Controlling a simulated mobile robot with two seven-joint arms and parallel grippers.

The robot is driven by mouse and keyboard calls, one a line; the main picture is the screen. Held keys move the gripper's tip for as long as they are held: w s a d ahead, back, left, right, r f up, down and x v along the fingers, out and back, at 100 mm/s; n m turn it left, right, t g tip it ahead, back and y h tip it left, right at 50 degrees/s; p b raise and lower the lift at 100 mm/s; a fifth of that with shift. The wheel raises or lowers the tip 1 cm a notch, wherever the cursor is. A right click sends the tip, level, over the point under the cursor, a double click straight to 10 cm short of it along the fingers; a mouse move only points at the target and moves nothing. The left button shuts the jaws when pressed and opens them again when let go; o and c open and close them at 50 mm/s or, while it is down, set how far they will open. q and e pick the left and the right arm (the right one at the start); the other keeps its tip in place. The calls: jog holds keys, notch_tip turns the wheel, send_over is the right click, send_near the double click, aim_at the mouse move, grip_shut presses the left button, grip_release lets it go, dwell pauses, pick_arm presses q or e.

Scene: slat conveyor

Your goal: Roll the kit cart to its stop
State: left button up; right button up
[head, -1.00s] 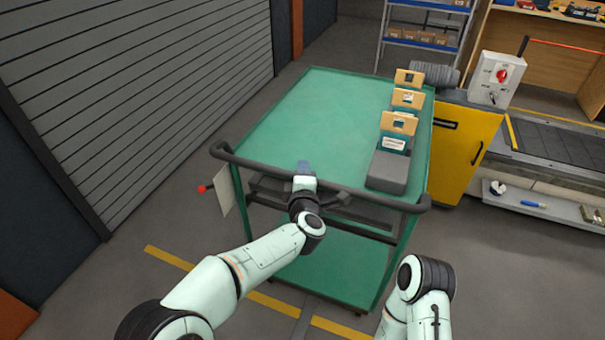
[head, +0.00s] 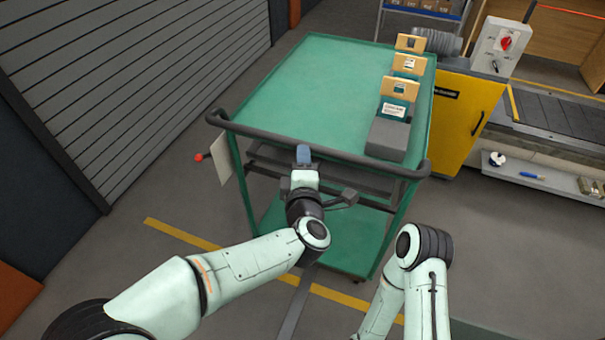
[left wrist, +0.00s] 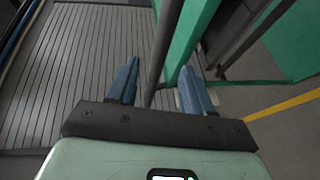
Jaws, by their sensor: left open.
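The green kit cart (head: 290,85) stands ahead, with a dark push handle (head: 255,136) along its near edge. A row of tan-and-teal kit pieces (head: 400,88) and a grey block (head: 388,140) are on the right side of its top. My left gripper (head: 303,155) is at the middle of the handle. In the left wrist view its blue fingers (left wrist: 159,68) are open, with the dark handle bar (left wrist: 165,45) between them; I cannot tell whether they touch it. My right arm shows at lower right, its gripper out of frame. I cannot make out a stop.
A yellow cabinet (head: 466,122) stands close to the cart's right side, beside a conveyor (head: 560,118). A slatted shutter wall (head: 130,90) runs along the left. A yellow floor line (head: 180,236) passes near the cart's front. The floor at lower right is clear.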

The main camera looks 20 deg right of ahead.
pick_arm(q)
jog(key=shift+v, duration=1.6)
